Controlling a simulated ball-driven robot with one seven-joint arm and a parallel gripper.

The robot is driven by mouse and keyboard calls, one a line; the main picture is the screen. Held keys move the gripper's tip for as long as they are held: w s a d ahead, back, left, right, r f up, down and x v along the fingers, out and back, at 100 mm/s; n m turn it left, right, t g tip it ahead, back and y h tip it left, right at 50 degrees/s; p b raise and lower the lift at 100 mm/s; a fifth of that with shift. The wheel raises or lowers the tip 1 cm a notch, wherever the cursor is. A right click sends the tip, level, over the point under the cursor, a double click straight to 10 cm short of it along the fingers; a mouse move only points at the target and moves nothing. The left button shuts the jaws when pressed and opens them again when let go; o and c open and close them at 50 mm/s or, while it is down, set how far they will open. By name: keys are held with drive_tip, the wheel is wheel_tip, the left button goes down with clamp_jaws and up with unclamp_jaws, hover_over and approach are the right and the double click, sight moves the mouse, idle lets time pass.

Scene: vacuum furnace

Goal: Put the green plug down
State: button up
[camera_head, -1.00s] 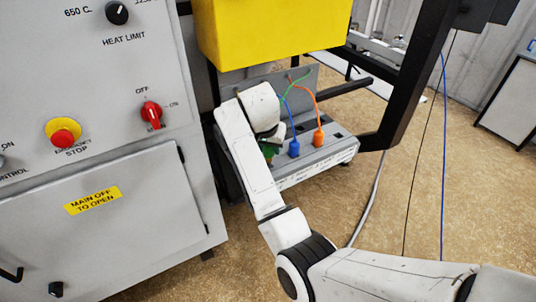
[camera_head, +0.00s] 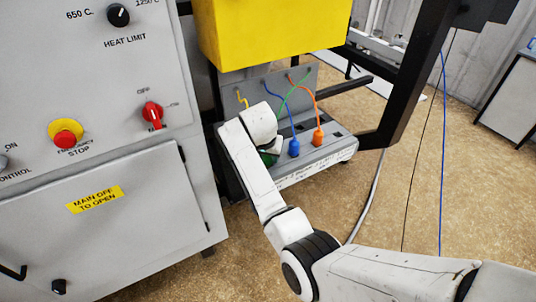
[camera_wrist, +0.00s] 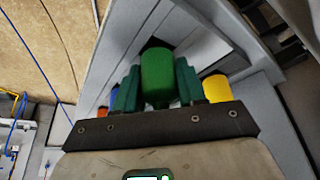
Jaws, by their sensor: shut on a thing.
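The green plug (camera_wrist: 159,75) stands between the two dark green fingers of my gripper (camera_wrist: 158,88) in the wrist view, and the fingers are shut on it. In the head view my gripper (camera_head: 268,157) is over the left part of a grey socket box (camera_head: 318,158), mostly hidden behind my own white wrist. A green cable (camera_head: 292,95) runs from the back panel down behind my wrist. Whether the plug touches the box or a socket is hidden.
A blue plug (camera_head: 294,148) and an orange plug (camera_head: 318,138) stand on the box to the right. A yellow plug (camera_wrist: 217,88) shows beside my gripper in the wrist view. The yellow housing (camera_head: 270,30) hangs above, and the furnace cabinet (camera_head: 150,210) stands left.

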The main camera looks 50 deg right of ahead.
drive_tip(key=shift+f, duration=0.15)
drive_tip(key=o, duration=1.1)
drive_tip(key=shift+r, duration=0.4)
drive_tip(key=v, duration=1.2)
drive_tip(key=s+a+f+n+y, duration=0.1)
drive_tip(key=s+a+f+n, duration=0.35)
drive_tip(key=s+f, duration=0.55)
drive_tip(key=s+a+f+n+y, duration=0.1)
drive_tip(key=s+a+f+n, duration=0.35)
drive_tip(key=s+f, duration=0.55)
drive_tip(key=s+a+n, duration=0.1)
drive_tip(key=s, duration=0.3)
drive_tip(key=s+a+y, duration=0.1)
drive_tip(key=s+a, duration=0.1)
drive_tip(key=s, duration=0.2)
drive_tip(key=s+a+n+g, duration=0.1)
drive_tip(key=s+a, duration=0.1)
drive_tip(key=s, duration=0.2)
drive_tip(key=shift+s+r+n+y+b, duration=0.3)
drive_tip(key=shift+s+b, duration=0.05)
drive_tip(key=shift+b, duration=0.05)
